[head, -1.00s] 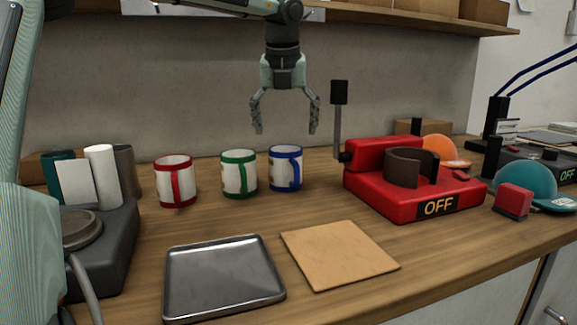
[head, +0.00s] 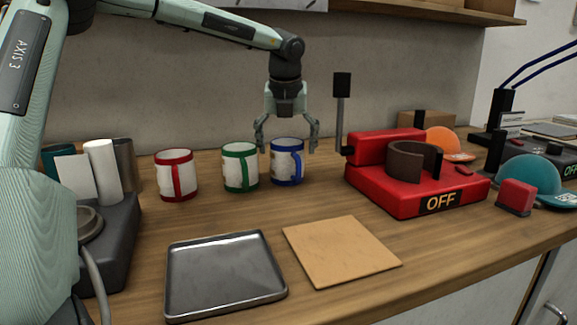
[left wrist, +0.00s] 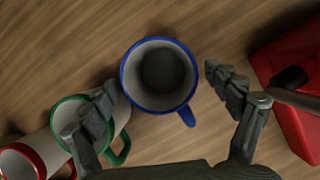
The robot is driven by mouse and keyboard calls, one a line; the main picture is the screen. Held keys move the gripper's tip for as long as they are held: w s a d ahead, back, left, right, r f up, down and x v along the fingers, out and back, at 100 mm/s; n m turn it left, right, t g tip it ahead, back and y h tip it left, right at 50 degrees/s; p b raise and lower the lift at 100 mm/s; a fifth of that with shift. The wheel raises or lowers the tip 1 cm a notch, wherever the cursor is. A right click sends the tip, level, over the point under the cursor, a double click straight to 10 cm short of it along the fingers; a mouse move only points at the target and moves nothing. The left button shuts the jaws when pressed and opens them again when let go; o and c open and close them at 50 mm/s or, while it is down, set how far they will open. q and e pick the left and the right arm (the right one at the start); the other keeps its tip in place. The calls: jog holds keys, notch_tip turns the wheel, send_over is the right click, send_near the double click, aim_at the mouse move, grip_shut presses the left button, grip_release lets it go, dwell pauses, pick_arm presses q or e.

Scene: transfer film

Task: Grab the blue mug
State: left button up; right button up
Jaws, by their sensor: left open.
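The blue mug (head: 286,163), white with a blue rim, base and handle, stands upright on the wooden counter at the right end of a row of mugs. My left gripper (head: 287,148) is open and points down over it, its fingers on either side at about rim height. In the left wrist view the blue mug (left wrist: 160,75) shows from above, empty, its handle toward the lower right. There the left gripper (left wrist: 165,100) has one finger over the green mug's rim and the other right of the blue mug, with a gap. My right gripper is not in view.
The green mug (head: 240,168) stands close left of the blue mug, and the red mug (head: 176,176) farther left. A red heat press (head: 415,190) with an upright lever stands to the right. A metal tray (head: 225,273) and a tan board (head: 340,252) lie in front.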

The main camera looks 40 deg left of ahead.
pick_arm(q)
jog(key=c, duration=2)
jog(key=shift+r, duration=0.15)
